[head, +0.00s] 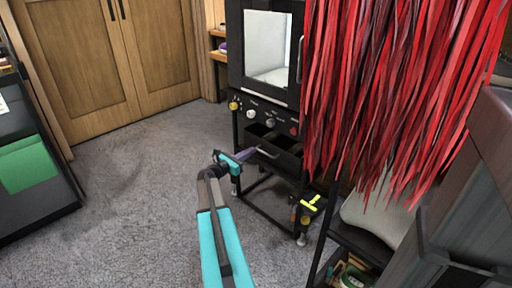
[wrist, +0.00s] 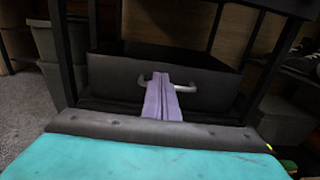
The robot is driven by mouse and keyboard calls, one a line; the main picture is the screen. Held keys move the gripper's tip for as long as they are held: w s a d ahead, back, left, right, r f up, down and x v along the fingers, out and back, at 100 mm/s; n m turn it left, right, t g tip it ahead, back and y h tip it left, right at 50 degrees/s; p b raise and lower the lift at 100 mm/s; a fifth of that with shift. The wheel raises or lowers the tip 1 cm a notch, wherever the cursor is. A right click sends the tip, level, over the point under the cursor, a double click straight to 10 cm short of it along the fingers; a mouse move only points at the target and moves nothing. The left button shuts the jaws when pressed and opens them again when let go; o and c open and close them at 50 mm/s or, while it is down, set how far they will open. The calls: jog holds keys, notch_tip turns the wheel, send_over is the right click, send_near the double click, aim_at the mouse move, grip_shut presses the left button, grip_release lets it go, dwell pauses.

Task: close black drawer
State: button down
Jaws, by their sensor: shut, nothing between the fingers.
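The black drawer (head: 288,158) sits under the knob panel of a black cabinet in the head view and looks pulled out, its dark inside showing from above. In the wrist view its front (wrist: 215,80) faces me, with a curved metal handle (wrist: 186,89). My gripper (head: 253,152) has purple fingers and is shut and empty. In the wrist view the fingertips (wrist: 161,76) overlap the middle of the handle and the drawer front. I cannot tell whether they touch it.
The black cabinet (head: 237,50) has a white-lined chamber and several knobs above the drawer. Red strips (head: 400,80) hang at the right. A black shelf (head: 350,238) stands below them. Grey bins (wrist: 65,45) show at left in the wrist view. Carpet (head: 130,200) is clear at left.

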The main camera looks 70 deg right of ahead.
jog(key=shift+p+v, duration=0.55)
jog(key=shift+v, duration=2.4)
jog(key=w+a+n+t+p, duration=0.35)
jog(key=w+a+p, duration=0.35)
jog(key=w+a, duration=0.45)
jog(key=w+a+f+t+y+p, duration=0.1)
jog(key=a+f+p, duration=0.15)
jog(key=a, duration=0.55)
jog(key=w+a+f+t+y+p, duration=0.15)
jog(key=a+p, duration=0.25)
jog(key=a, duration=0.4)
jog(key=s+a+f+m+g+y+p, duration=0.1)
jog(key=s+a+f+m+y+p, duration=0.2)
jog(key=s+a, duration=0.6)
jog(key=s+a+f+m+g+y+p, duration=0.2)
jog(key=s+a+m+y+p, duration=0.2)
jog(key=a, duration=1.5)
jog(key=s+a+f+m+g+y+p, duration=0.2)
jog(key=s+a+f+m+y+p, duration=0.1)
jog(key=s+a+m+y, duration=0.4)
jog(key=s+a+m, duration=0.3)
jog(key=s+a, duration=0.3)
jog(key=a, duration=0.2)
jog(key=shift+s+f+p, duration=0.35)
jog(key=shift+s+p, duration=0.05)
